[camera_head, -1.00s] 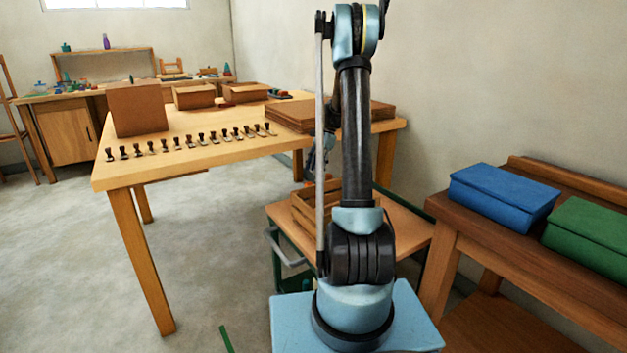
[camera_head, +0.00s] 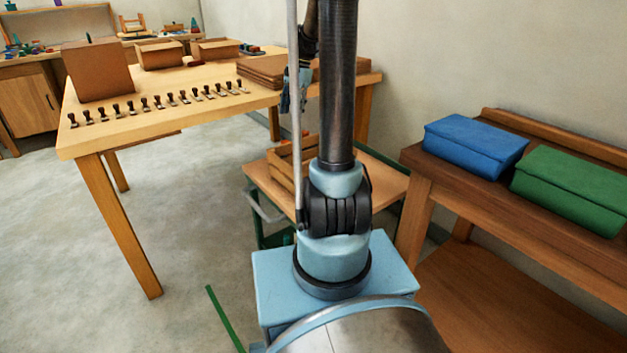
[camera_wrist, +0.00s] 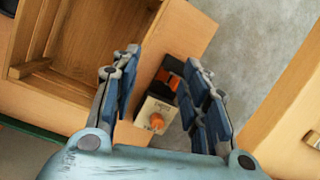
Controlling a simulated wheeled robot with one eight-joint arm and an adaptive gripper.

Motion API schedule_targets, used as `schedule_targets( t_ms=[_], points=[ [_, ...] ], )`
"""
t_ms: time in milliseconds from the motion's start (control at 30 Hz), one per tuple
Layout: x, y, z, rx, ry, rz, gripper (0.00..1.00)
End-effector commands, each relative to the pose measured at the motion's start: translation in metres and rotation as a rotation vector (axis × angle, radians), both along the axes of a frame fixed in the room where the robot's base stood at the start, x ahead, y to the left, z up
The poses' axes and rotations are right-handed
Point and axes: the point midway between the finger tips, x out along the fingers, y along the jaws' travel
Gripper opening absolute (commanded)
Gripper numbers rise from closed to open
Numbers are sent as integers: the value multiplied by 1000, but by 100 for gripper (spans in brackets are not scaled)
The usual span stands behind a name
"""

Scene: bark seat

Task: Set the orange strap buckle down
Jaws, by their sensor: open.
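A small black-and-orange piece, which looks like the orange strap buckle (camera_wrist: 171,79), lies on the wooden cart top beside the crate in the wrist view. Just below it in the picture is a cream block with an orange knob (camera_wrist: 156,117); I cannot tell whether they are joined. My gripper (camera_wrist: 165,62) is open, with one blue finger on each side of these pieces. I cannot tell how high the fingers are above them. In the head view my gripper (camera_head: 287,92) hangs over the cart, partly behind my arm, and the buckle is hidden.
An open wooden crate (camera_wrist: 80,45) stands on the cart top (camera_head: 262,172), close to my left finger. The large table (camera_head: 150,128) holds a row of small dark-handled items and brown boxes. A bench on the right carries a blue box (camera_head: 475,147) and a green box (camera_head: 570,188).

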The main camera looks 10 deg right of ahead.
Motion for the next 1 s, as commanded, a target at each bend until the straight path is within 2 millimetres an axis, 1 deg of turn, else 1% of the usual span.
schedule_targets(
  t_ms=[33,200,467,600,767,1000],
  points=[
    [-14,3,5,-7,-12,24,41],
    [-55,9,15,-33,-59,111,41],
    [-118,17,20,-75,-126,247,41],
    [-151,19,18,-100,-160,322,41],
    [-188,21,11,-128,-197,409,41],
    [-240,22,-6,-175,-251,540,41]
  ],
)
